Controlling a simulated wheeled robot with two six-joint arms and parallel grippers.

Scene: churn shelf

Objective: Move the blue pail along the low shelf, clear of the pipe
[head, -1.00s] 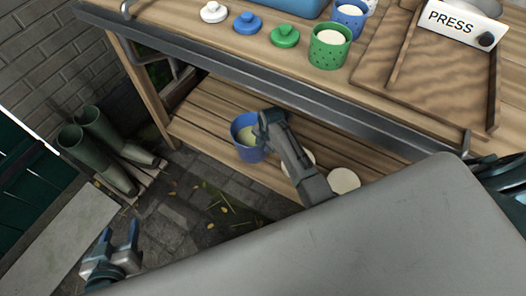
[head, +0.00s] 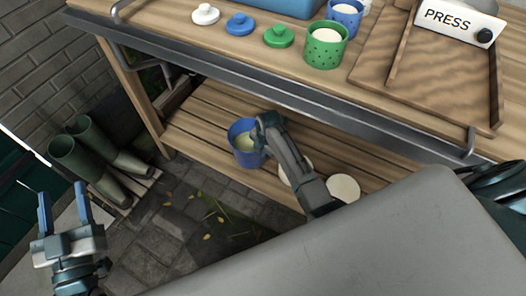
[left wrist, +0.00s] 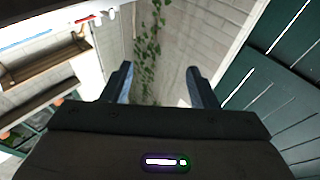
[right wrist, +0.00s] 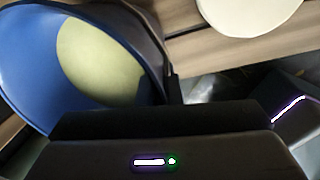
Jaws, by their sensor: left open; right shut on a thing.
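The blue pail (head: 238,150), with pale contents, stands upright on the low slatted shelf (head: 205,125), towards its left end. My right gripper (head: 260,142) reaches in from the right and is shut on the pail's right rim. The right wrist view shows the pail (right wrist: 25,60) close up at the left, its wall at the jaws. My left gripper (head: 63,200) is open and empty at the far left, off the shelf. A grey metal tube (head: 290,98) runs along the bench front above the shelf; I cannot tell whether it is the task's pipe.
Two pale round tops (head: 343,187) stand on the shelf right of the pail, partly behind my right arm. The bench top holds lids (head: 240,23), a green pot (head: 324,50) and a press sign (head: 455,20).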

